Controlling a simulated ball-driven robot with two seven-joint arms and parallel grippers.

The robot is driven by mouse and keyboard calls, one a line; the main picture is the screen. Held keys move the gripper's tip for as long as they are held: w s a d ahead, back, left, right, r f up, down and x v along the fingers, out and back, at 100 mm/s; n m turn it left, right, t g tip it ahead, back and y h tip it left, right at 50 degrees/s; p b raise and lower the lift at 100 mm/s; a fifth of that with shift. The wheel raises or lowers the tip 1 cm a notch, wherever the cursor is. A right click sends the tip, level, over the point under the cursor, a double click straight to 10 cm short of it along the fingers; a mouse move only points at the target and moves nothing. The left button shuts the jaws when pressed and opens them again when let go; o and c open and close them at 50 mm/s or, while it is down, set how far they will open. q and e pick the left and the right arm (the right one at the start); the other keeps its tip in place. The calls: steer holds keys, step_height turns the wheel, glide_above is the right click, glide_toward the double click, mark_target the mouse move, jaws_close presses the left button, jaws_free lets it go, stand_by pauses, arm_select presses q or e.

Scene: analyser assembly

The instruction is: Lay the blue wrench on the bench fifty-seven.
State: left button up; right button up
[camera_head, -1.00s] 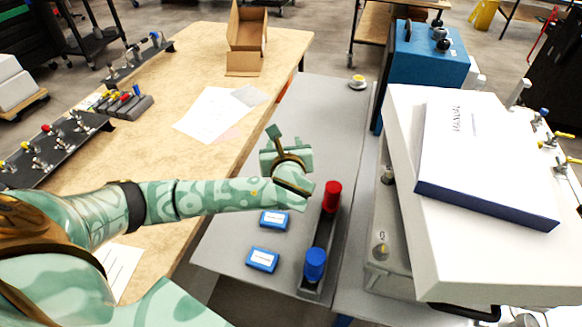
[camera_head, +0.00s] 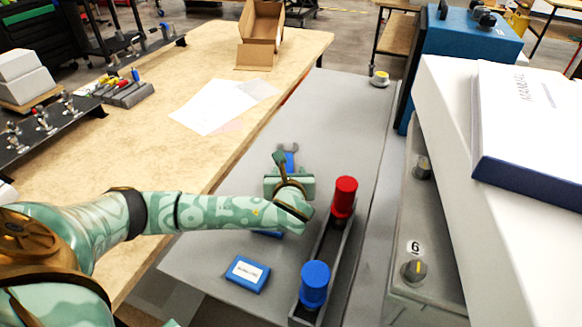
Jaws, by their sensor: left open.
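The blue wrench (camera_head: 290,159) shows its grey open jaw and part of its blue handle on the grey bench top (camera_head: 335,100). My left gripper (camera_head: 281,168) is open, right in front of the wrench in this view, and hides the rest of the handle. I cannot tell whether the handle is between the fingers. No number fifty-seven is readable on any bench. My right gripper is not in view.
A dark tray holds a red cylinder (camera_head: 344,195) and a blue cylinder (camera_head: 315,283). A blue box (camera_head: 247,273) lies left of it. A wooden bench (camera_head: 130,165) with papers (camera_head: 214,106) stands left. A white machine with a manual (camera_head: 535,120) stands right. The grey top's far part is mostly clear.

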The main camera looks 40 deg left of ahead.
mark_target(288, 158)
arm_select(q)
steer(key=x, duration=0.2)
steer(key=shift+w+a+f+b, duration=0.1)
steer(key=shift+f+b, duration=0.3)
steer(key=shift+r, duration=0.15)
jaws_close()
steer(key=shift+r, duration=0.2)
